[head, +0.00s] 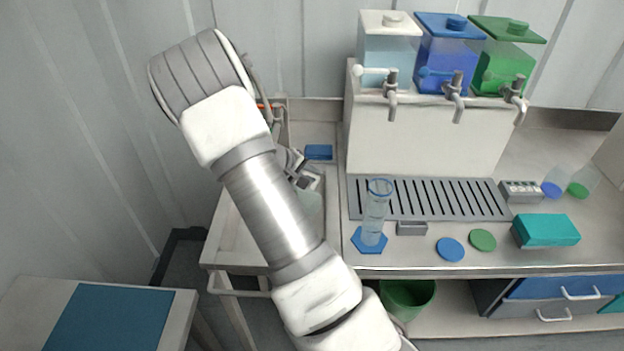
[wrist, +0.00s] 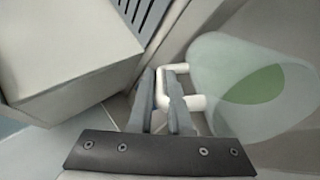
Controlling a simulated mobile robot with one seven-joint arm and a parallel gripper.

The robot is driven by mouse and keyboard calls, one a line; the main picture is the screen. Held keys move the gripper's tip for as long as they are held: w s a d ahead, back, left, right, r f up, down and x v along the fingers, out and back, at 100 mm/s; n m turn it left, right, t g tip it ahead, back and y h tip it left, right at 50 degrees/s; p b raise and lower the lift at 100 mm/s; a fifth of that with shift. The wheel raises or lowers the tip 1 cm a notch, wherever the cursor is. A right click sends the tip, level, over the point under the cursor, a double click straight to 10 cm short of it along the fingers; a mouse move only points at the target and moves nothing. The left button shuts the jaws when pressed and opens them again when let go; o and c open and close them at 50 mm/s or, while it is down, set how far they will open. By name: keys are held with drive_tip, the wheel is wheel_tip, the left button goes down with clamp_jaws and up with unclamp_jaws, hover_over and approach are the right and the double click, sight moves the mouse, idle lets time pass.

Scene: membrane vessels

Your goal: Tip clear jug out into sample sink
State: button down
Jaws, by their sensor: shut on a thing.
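The clear jug (wrist: 250,85) is a translucent, frosted vessel with a white handle (wrist: 205,88). A green patch shows inside it, which looks like liquid. My gripper (wrist: 165,85) is shut on the handle, and the jug is to the right of the fingers in the wrist view. In the head view my gripper (head: 302,178) is mostly behind my arm, and a pale part of the jug (head: 312,205) shows below it. The sample sink (head: 232,232) is the pale basin at the bench's left end, partly hidden by my arm. The jug is over or beside its right side.
A measuring cylinder (head: 376,212) on a blue base stands right of the sink, by the slotted drip tray (head: 480,200). Three tapped tanks stand behind, including a blue one (head: 443,70). A teal box (head: 546,231) and blue (head: 450,249) and green (head: 482,240) discs lie to the right.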

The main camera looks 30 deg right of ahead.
drive_tip(key=shift+s+a+f+h+b, duration=0.15)
drive_tip(key=shift+a+h+b, duration=0.3)
drive_tip(key=shift+b, duration=0.7)
drive_tip(key=shift+w+a+f+h+b, duration=0.1)
drive_tip(key=shift+a+h+b, duration=0.1)
drive_tip(key=shift+h+b, duration=0.7)
drive_tip(key=shift+b, duration=0.4)
drive_tip(key=shift+s+a+r+t+h+b, duration=0.15)
drive_tip(key=shift+a+r+t+h, duration=0.05)
drive_tip(key=shift+a+r+h, duration=0.3)
drive_tip(key=shift+s+a+r+t+h+b, duration=0.1)
drive_tip(key=shift+a+r+t+h+b, duration=0.1)
drive_tip(key=shift+a+r+h, duration=0.35)
drive_tip(key=shift+s+a+r+h, duration=0.15)
drive_tip(key=shift+a+r+h, duration=0.65)
drive_tip(key=shift+h, duration=0.2)
drive_tip(key=shift+a+b, duration=0.15)
drive_tip(key=shift+b, duration=0.25)
drive_tip(key=s+a+r+t+h+b, duration=0.1)
drive_tip(key=a+r+h+b, duration=0.1)
drive_tip(key=a+h+b, duration=0.5)
drive_tip(key=shift+s+a+r+t+b, duration=0.15)
drive_tip(key=shift+s+a+t+b, duration=0.2)
drive_tip(key=shift+a+t, duration=0.1)
drive_tip(key=shift+r+p, duration=0.1)
drive_tip(key=shift+p, duration=0.3)
